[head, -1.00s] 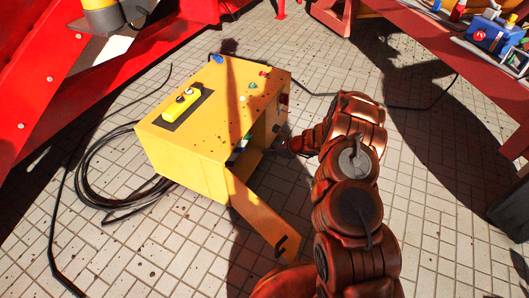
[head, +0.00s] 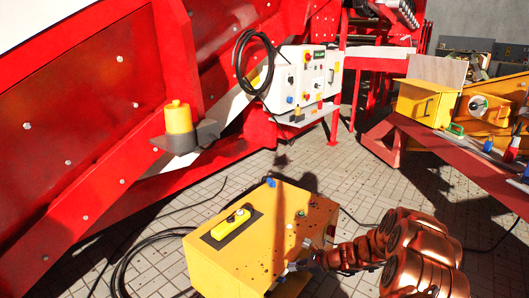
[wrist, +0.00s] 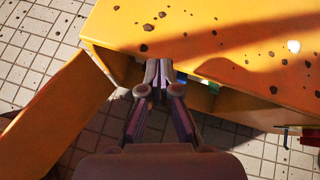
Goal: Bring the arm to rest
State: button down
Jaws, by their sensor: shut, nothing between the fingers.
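My copper-coloured arm (head: 410,250) reaches in from the lower right of the head view toward the yellow control box. My gripper (wrist: 158,72) is shut and empty in the wrist view. Its fingertips are at the edge of the yellow box (wrist: 200,25), by the open front below its top; I cannot tell whether they touch. In the head view, the gripper end is partly hidden at the box's right side. The box (head: 265,235) stands on the floor, with a yellow pendant (head: 231,224) on top.
The box's door (wrist: 60,115) hangs open left of my gripper. A black cable (head: 150,250) lies left of the box. Red machinery (head: 80,120) with a yellow beacon (head: 178,117) stands at left. A white control panel (head: 300,80) is behind. A red-framed bench (head: 450,150) stands at right.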

jog(key=s+a+r+n+g+p, duration=0.2)
jog(key=s+a+r+n+p, duration=0.15)
jog(key=s+r, duration=0.55)
jog(key=s+a+r+n+g+h+p, duration=0.15)
jog(key=s+r+n+p, duration=0.35)
jog(key=r, duration=0.8)
jog(key=s+a+r+n+g+y+p, duration=0.1)
jog(key=s+a+r+n+g+p, duration=0.2)
jog(key=s+r, duration=0.65)
jog(key=s+d+r+n+h+p, duration=0.4)
jog(key=s+d+r+p, duration=0.3)
jog(key=s+r, duration=0.4)
jog(key=s+d+r+n+h+p, duration=0.5)
jog(key=s+d+r+p, duration=0.3)
jog(key=s, duration=0.6)
notch_tip(320, 180, up, 3)
jog(key=shift+s+d+r+n+p, duration=0.15)
jog(key=shift+d+r+n+p, duration=0.15)
jog(key=shift+p, duration=0.65)
jog(key=shift+f, duration=0.1)
